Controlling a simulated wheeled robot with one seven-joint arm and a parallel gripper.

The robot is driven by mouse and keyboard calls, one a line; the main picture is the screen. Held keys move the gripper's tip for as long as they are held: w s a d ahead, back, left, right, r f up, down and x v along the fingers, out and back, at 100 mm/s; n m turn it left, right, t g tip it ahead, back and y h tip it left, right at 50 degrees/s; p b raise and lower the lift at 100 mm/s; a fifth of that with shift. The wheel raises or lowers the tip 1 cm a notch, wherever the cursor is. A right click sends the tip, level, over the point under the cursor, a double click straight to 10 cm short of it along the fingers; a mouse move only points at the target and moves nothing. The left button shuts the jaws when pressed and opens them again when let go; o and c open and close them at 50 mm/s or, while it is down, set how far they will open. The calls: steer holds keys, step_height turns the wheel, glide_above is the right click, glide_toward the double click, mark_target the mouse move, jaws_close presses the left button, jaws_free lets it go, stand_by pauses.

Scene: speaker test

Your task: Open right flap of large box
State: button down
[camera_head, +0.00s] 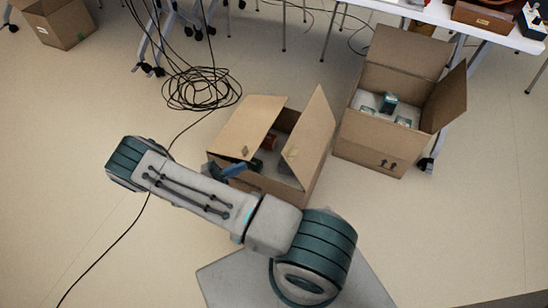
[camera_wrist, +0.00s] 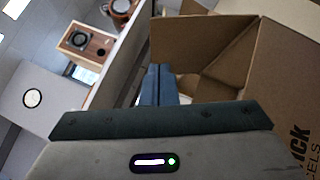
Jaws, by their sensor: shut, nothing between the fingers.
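A cardboard box (camera_head: 258,184) stands on the floor in the middle of the head view, partly behind my arm. Its left flap (camera_head: 247,126) slants over the opening, and its right flap (camera_head: 309,141) stands raised at a steep tilt. Dark items show inside between the flaps. My gripper (camera_head: 237,169) is at the box's near left side, largely hidden by my arm. In the wrist view my gripper (camera_wrist: 158,72) has its blue fingers together and empty, beside a cardboard flap (camera_wrist: 194,42). Contact with the flap cannot be told.
A second cardboard box (camera_head: 372,155) with open flaps and several small items stands close to the right. Black cable (camera_head: 200,88) lies coiled behind on the floor. A white table (camera_head: 440,14) is at the back right. Floor at the left is mostly clear.

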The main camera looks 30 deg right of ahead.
step_height(320, 180, down, 2)
steer(key=t+h, duration=0.1)
steer(key=t, duration=0.1)
steer(key=b, duration=0.2)
glide_toward(286, 150)
steer(key=w+d, duration=0.1)
steer(key=d, duration=0.4)
steer(key=shift+s+d+r+n, duration=0.3)
steer(key=shift+s+r+n, duration=0.15)
steer(key=shift+r, duration=0.15)
